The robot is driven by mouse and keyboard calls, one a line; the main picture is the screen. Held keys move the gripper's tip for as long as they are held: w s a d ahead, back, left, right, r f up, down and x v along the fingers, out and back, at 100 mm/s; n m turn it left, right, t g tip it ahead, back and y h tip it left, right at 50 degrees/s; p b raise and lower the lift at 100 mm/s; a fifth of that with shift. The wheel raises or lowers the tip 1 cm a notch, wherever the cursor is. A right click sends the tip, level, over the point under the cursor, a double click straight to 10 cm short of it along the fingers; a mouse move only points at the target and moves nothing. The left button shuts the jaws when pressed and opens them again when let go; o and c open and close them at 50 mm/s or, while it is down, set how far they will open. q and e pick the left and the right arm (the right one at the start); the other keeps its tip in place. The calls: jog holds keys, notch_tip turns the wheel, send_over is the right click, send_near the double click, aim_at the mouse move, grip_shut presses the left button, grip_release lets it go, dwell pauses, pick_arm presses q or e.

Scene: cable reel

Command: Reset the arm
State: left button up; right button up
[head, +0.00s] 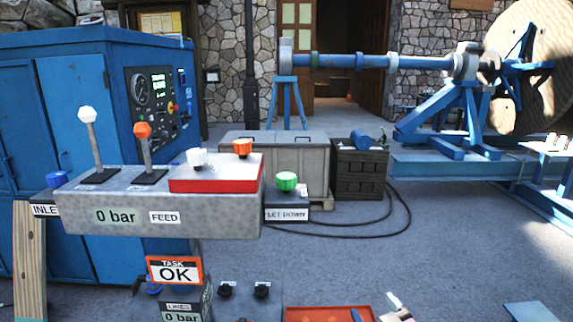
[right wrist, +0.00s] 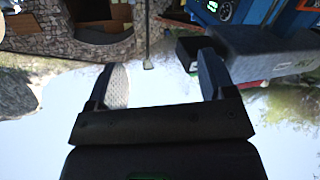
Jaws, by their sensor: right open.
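My right gripper (head: 373,304) is at the bottom of the head view, right of the control console (head: 210,213). In the right wrist view its two fingers (right wrist: 160,82) stand wide apart with nothing between them. One finger shows a pale pad, the other looks blue. The console carries a white-knobbed lever (head: 87,115), an orange-knobbed lever (head: 143,131), and white, orange, green and blue knobs. The sign below reads "TASK OK" (head: 174,270). The displays read "0 bar". My left gripper is not in view.
A blue cabinet (head: 70,110) stands behind the console. A large reel (head: 525,60) and its blue frame (head: 440,168) are at the right. A grey crate (head: 300,155) and a dark crate (head: 360,175) stand behind. A red tray (head: 325,313) is near my gripper.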

jog(key=s+d+f+m+g+h, duration=0.2)
jog(key=s+d+f, duration=0.2)
jog(key=s+f, duration=0.6)
jog(key=s+d+f+m+g+h, duration=0.2)
jog(key=s+d+f, duration=0.3)
jog(key=s+f, duration=0.5)
jog(key=s+g, duration=0.1)
jog(key=s, duration=0.2)
jog(key=shift+s+d+f+m, duration=0.15)
jog(key=shift+s+m, duration=0.1)
jog(key=shift+m, duration=0.05)
